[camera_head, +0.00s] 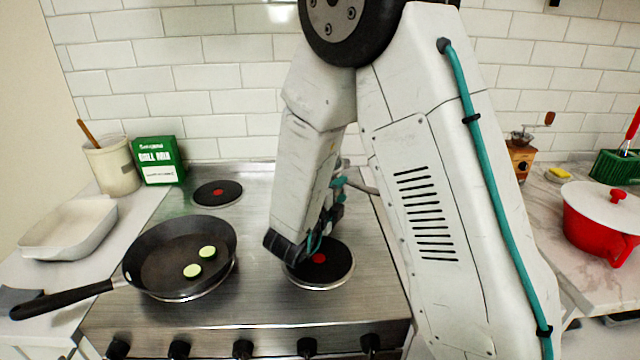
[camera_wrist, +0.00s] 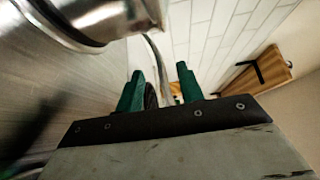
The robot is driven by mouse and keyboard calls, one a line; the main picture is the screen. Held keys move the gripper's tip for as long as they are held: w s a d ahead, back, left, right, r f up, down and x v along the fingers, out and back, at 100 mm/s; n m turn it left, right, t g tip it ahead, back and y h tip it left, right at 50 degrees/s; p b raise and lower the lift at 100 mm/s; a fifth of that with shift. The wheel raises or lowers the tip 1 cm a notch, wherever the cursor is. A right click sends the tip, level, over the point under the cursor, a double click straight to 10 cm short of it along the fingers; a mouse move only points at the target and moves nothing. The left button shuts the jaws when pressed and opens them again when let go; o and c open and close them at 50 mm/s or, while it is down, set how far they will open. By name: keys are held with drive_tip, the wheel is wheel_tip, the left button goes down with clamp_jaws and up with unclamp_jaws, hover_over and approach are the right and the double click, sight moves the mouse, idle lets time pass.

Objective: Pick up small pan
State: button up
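A shiny metal vessel with a thin curved handle, which looks like the small pan (camera_wrist: 110,18), fills the upper left of the wrist view. In the head view it is mostly hidden behind my arm; only a bit of metal and handle (camera_head: 362,188) shows at the back right of the stove. My gripper (camera_wrist: 160,72) is open, its two green fingers apart. The handle appears to run between or just beyond the fingertips; I cannot tell whether it touches them. A larger black frying pan (camera_head: 165,255) with two green slices sits on the stove's left front.
The stove has bare burners at back left (camera_head: 217,193) and front right (camera_head: 330,272). A green box (camera_head: 158,160), a utensil crock (camera_head: 112,165) and a white dish (camera_head: 70,228) stand left. A red pot (camera_head: 590,222) stands right. A tiled wall is close behind.

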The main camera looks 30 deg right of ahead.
sight(347, 184)
drive_tip(key=x, duration=0.7)
drive_tip(key=shift+w+d, duration=0.2)
drive_tip(key=shift+w, duration=0.15)
clamp_jaws()
